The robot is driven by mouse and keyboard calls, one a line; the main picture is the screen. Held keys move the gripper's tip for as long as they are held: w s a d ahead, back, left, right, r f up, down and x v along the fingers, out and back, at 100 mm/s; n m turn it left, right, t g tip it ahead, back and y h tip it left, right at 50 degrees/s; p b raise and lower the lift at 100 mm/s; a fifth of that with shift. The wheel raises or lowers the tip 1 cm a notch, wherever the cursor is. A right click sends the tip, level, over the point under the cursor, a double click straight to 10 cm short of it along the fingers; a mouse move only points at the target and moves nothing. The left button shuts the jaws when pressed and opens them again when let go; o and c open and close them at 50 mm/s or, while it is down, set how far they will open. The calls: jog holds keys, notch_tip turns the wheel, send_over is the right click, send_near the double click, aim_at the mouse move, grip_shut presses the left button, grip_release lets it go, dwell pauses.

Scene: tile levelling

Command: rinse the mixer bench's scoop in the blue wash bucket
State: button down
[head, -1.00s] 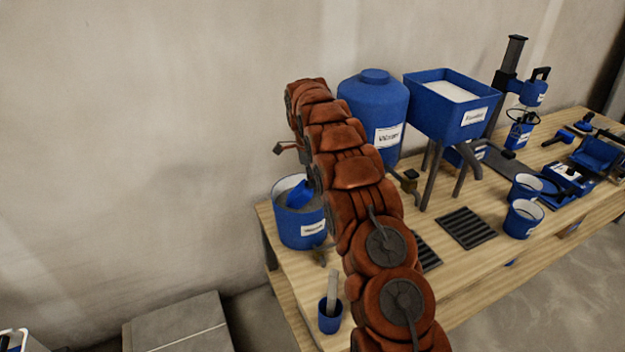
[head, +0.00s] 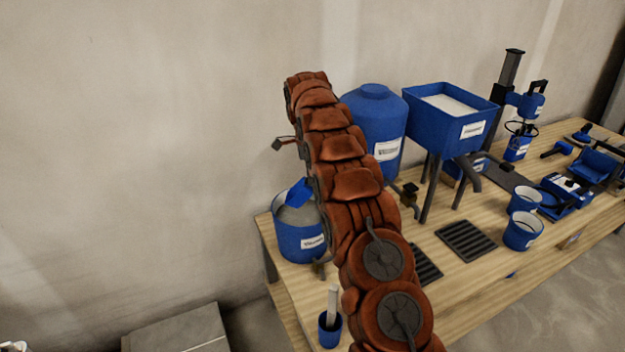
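The blue wash bucket (head: 299,243) stands at the left end of the wooden bench, with a white label and grey contents showing inside its rim. A blue scoop (head: 298,192) shows at the bucket's rim, tilted, over the right part of the opening. My arm covers the space just right of it, and my gripper's fingers are hidden behind the arm links. I cannot tell from this view whether the gripper is closed on the scoop.
A blue tank (head: 376,120) and a blue hopper (head: 450,130) on legs stand behind my arm. Two white-lined buckets (head: 523,231) and black grates (head: 466,241) lie to the right. A small blue cup (head: 330,331) with a stick stands at the front left.

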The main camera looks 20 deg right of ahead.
jog(key=shift+r+p, duration=0.7)
jog(key=shift+r, duration=1.55)
jog(key=shift+b, duration=0.35)
jog(key=shift+s+r+t+y+b, duration=0.15)
jog(key=shift+t+y+b, duration=0.45)
jog(key=shift+y, duration=0.4)
jog(key=y, duration=0.1)
jog(key=r+t+y, duration=0.1)
jog(key=shift+t+y, duration=0.3)
jog(key=t+y, duration=0.1)
jog(key=t+y+p, duration=0.1)
jog(key=y, duration=0.1)
jog(key=shift+r+y, duration=0.3)
jog(key=shift+r, duration=0.05)
jog(key=shift+a, duration=0.1)
